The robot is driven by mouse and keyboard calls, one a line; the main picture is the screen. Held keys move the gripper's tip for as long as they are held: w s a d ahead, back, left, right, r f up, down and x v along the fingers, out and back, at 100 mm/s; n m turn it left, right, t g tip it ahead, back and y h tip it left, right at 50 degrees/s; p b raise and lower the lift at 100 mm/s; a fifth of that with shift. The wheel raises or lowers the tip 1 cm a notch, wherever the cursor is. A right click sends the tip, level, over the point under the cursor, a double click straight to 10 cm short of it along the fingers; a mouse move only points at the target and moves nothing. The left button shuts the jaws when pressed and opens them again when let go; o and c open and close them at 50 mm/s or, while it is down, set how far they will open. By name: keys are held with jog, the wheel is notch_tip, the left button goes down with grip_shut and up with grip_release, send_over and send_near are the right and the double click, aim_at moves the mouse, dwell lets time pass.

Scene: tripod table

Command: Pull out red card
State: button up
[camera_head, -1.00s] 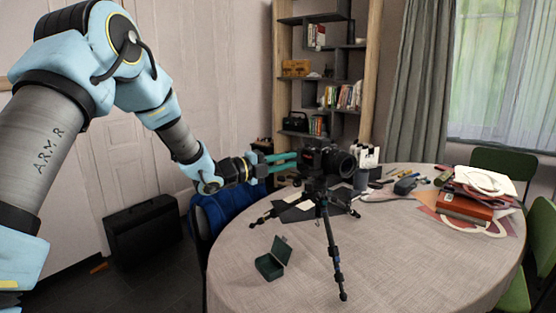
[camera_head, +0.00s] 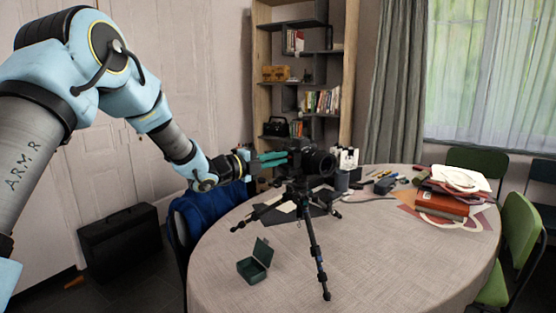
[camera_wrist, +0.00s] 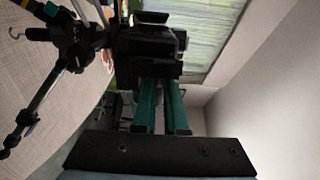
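A black camera (camera_head: 312,160) sits on a dark tripod (camera_head: 311,235) on the round table. No red card can be made out in either view. My gripper (camera_head: 287,157) has teal fingers and points at the camera's left side, its tips at or very near the body. In the wrist view the fingers (camera_wrist: 162,85) show a narrow gap between them, and their tips end against the black camera body (camera_wrist: 148,50). Whether anything thin lies between the tips is hidden. The tripod also shows in the wrist view (camera_wrist: 70,45).
The round table (camera_head: 390,260) is clear at the front. A small open green box (camera_head: 255,266) stands front left of the tripod. A red book (camera_head: 442,204) lies in a pile at right. A dark sheet (camera_head: 277,213) lies under the tripod. A blue-draped chair (camera_head: 205,215) stands left.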

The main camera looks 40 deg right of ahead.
grip_shut()
jog(key=shift+a, duration=0.1)
jog(key=shift+w+a+b, duration=0.15)
jog(key=shift+a+b, duration=0.45)
jog(key=shift+a, duration=0.05)
jog(key=shift+w+a+b, duration=0.2)
jog(key=shift+a+b, duration=0.3)
jog(key=shift+a, duration=0.7)
jog(key=shift+w+a+b, duration=0.2)
jog(key=shift+a+b, duration=0.25)
jog(key=shift+a, duration=0.7)
jog(key=shift+a, duration=0.1)
